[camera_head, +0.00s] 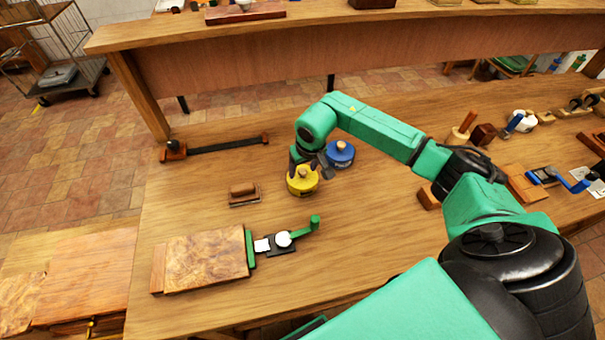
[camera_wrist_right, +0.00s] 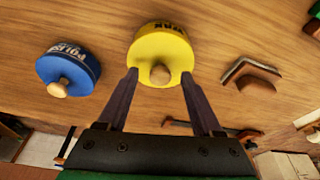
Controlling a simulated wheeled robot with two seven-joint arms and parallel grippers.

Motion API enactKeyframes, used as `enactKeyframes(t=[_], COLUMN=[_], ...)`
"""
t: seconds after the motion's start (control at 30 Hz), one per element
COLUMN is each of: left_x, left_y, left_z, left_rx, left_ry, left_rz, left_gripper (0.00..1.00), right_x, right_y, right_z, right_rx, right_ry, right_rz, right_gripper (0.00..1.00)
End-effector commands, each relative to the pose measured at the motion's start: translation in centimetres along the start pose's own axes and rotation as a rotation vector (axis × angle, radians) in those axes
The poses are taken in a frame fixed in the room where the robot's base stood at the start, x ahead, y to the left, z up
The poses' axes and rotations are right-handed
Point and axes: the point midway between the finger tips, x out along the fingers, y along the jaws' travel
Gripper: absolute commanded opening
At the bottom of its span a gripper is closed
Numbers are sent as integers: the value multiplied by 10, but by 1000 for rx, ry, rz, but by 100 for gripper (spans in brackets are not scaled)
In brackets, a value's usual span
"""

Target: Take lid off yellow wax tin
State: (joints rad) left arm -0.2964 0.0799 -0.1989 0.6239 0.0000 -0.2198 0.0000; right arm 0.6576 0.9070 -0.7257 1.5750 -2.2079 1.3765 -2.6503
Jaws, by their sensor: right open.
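The yellow wax tin (camera_head: 302,181) stands on the wooden workbench, with a round wooden knob on its lid. In the right wrist view the yellow tin (camera_wrist_right: 160,50) shows "WAX" lettering, and its knob (camera_wrist_right: 160,74) lies between my fingers. My right gripper (camera_head: 309,167) is at the tin, and its fingers (camera_wrist_right: 160,78) are open on either side of the knob, apart from it. The lid is on the tin. My left gripper is not in view.
A blue polish tin (camera_head: 341,154) stands close to the right of the yellow tin. A wooden block brush (camera_head: 243,194) lies to the left, and a bar clamp (camera_head: 215,146) lies behind. A board (camera_head: 205,261) with a green clamp lies in front.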

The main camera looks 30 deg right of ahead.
Motion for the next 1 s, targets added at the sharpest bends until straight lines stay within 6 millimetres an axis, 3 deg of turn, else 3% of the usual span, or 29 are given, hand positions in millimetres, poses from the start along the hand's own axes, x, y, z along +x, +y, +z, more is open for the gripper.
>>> enactKeyframes(t=[0.03,0.2,0.67,0.87,1.0], left_x=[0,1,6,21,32], left_y=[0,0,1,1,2], left_z=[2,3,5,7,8], left_rx=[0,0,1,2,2], left_ry=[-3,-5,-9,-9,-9], left_rz=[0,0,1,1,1], left_gripper=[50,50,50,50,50], right_x=[0,0,-10,-49,-91], right_y=[0,0,0,0,0], right_z=[0,0,-4,-15,-27], right_rx=[0,0,1,0,1], right_ry=[0,0,3,7,8], right_rz=[0,0,-1,0,-1], right_gripper=[63,0,0,0,0])
